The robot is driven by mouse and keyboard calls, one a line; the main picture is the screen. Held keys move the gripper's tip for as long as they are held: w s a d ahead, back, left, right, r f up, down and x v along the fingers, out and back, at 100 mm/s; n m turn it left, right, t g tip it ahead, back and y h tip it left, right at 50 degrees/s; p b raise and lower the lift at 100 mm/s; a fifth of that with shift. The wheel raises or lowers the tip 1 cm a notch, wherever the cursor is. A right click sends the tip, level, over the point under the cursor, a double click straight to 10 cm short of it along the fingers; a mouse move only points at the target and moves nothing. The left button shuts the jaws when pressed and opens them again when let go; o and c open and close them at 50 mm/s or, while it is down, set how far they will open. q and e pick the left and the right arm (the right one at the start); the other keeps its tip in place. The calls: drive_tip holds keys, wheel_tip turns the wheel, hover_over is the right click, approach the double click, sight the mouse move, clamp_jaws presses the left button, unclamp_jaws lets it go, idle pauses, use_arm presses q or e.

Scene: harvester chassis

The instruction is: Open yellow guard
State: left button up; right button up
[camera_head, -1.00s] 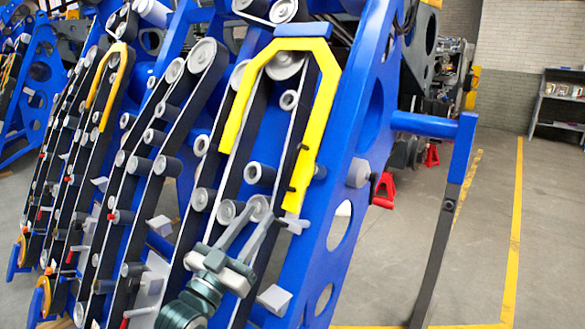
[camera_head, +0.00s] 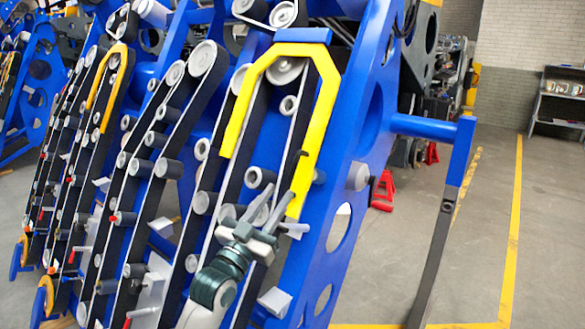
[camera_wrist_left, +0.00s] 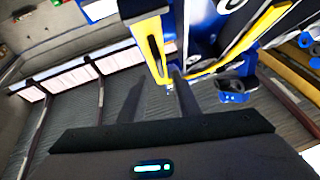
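The yellow guard (camera_head: 325,100) is a bent, hook-shaped strip around the upper end of a belt row on the blue chassis. Its left leg is shorter, and its right leg runs down to a lower end beside my left gripper. My left gripper (camera_head: 281,191) is open, its two fingers apart and pointing up at the lower part of the right leg. In the left wrist view, the yellow guard (camera_wrist_left: 147,28) lies just beyond the spread fingers (camera_wrist_left: 158,84), with a dark slot or handle on it. I cannot tell whether a finger touches it. My right gripper is not in view.
Rollers and black belts (camera_head: 165,165) fill the slanted chassis to the left, with another yellow guard (camera_head: 98,85) there. A blue bar with a dark post (camera_head: 435,240) stands out at right. Red jack stands (camera_head: 383,190) stand behind. The floor at right is clear.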

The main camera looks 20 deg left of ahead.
sight(290, 177)
use_arm(q)
drive_tip(key=p+x, duration=0.2)
drive_tip(key=x, duration=0.6)
drive_tip(key=shift+w+r+p, duration=0.15)
drive_tip(key=shift+w+p, duration=0.15)
clamp_jaws()
